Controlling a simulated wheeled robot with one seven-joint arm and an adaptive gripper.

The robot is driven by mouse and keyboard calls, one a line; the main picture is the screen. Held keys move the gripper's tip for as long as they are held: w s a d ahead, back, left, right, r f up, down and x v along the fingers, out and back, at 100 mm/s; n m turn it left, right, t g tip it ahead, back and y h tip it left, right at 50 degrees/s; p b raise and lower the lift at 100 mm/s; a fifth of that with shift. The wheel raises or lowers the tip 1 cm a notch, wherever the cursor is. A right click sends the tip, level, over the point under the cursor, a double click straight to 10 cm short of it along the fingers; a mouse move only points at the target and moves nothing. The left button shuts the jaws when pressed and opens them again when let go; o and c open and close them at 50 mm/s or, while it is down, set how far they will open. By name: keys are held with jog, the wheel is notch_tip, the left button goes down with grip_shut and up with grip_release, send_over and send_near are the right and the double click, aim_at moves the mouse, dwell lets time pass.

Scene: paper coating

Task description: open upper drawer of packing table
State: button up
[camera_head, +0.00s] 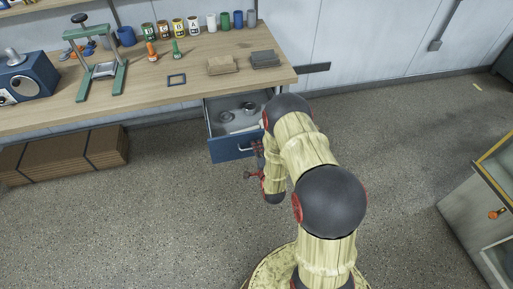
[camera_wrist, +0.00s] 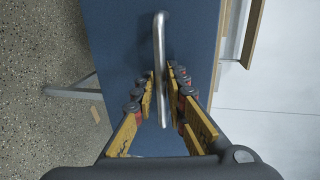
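The packing table (camera_head: 150,85) has a wooden top. Its blue upper drawer (camera_head: 228,155) stands pulled out, with its grey inside in view. My gripper (camera_head: 252,160) is at the right part of the drawer front. In the wrist view the silver bar handle (camera_wrist: 160,50) runs upright across the blue drawer front (camera_wrist: 120,40). The two yellow-padded fingers of my gripper (camera_wrist: 161,82) lie close on either side of the bar and look shut on it. Exact contact is hard to see. My arm covers the drawer's right side in the head view.
Round metal items (camera_head: 228,117) lie in the drawer. Cups, a green stand (camera_head: 97,70) and grey blocks (camera_head: 265,59) stand on the table. Flat cardboard (camera_head: 70,155) is stacked below left. A cabinet (camera_head: 480,215) stands at right. The floor before the drawer is clear.

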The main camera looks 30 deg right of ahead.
jog(key=v, duration=1.2)
jog(key=shift+f, duration=0.1)
